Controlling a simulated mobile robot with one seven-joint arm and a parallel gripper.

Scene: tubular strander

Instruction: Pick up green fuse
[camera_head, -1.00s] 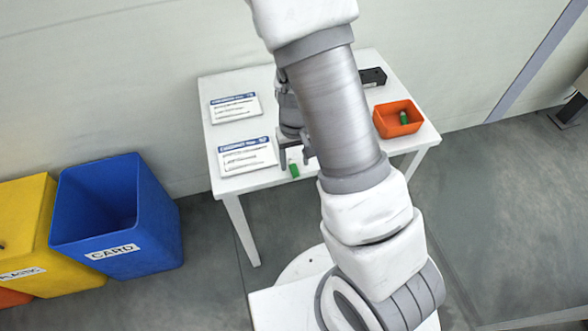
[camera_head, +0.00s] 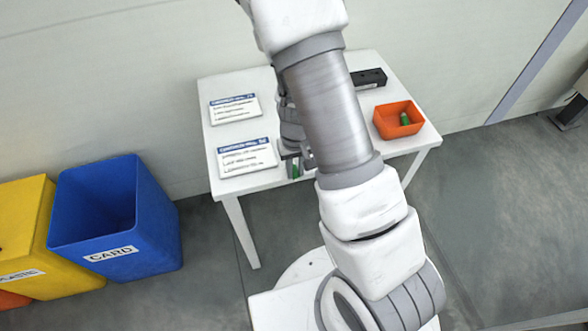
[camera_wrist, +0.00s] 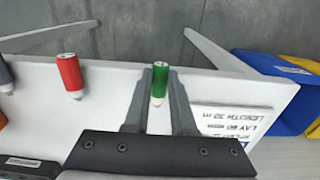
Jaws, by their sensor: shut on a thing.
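The green fuse (camera_wrist: 160,82) is a small green cylinder with a pale end. In the wrist view it stands between the fingers of my gripper (camera_wrist: 159,92), which is shut on it. In the head view the green fuse (camera_head: 295,170) shows near the front edge of the white table, between the fingertips of my gripper (camera_head: 297,168). My arm hides part of the table there. I cannot tell if the fuse still touches the table.
A red fuse (camera_wrist: 70,74) stands to the left in the wrist view. An orange bin (camera_head: 384,118) with a green piece inside is on the right of the table (camera_head: 228,187). Two printed cards lie on the left. A black block (camera_head: 369,78) sits at the back.

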